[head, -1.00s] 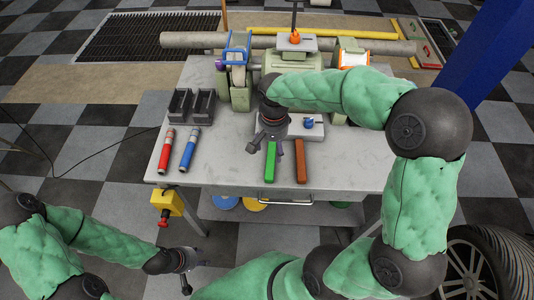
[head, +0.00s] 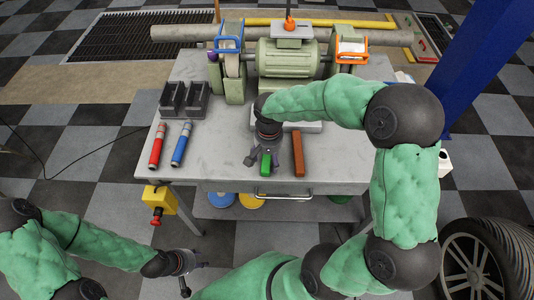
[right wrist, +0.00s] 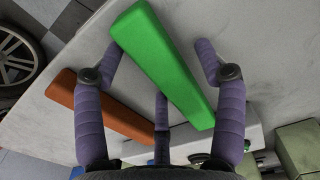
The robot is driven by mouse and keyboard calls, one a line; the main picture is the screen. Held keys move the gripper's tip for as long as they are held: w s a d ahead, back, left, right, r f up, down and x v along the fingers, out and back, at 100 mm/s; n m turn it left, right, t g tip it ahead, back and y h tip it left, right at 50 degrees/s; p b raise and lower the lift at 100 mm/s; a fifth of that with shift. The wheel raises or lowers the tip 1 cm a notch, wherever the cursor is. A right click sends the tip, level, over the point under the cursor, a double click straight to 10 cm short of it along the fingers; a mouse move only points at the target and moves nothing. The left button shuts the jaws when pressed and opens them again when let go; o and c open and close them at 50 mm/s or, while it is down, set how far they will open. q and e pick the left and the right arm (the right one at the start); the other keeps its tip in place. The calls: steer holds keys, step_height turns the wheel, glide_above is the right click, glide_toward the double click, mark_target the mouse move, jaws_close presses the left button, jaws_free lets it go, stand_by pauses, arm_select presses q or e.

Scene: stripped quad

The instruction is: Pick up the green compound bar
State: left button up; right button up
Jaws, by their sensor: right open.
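The green compound bar (head: 265,164) lies on the grey workbench near its front edge. In the right wrist view the green bar (right wrist: 163,62) runs slantwise between the spread fingers. My right gripper (head: 264,158) is open above the bar, with fingers on either side of it in the picture; whether they touch it I cannot tell. It also shows in the right wrist view (right wrist: 155,70). The arm and gripper hide the far part of the bar in the head view. My left gripper (head: 190,270) hangs low at the left, away from the bench; its fingers are too small to judge.
A brown bar (head: 298,154) lies just right of the green one. A red marker (head: 157,146), a blue marker (head: 181,145) and dark bins (head: 184,99) are on the bench's left. A bench grinder (head: 287,60) stands behind. The bench (head: 340,165) is clear at right front.

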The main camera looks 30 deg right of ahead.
steer(key=c, duration=1.2)
steer(key=shift+c, duration=0.2)
steer(key=shift+r, duration=0.1)
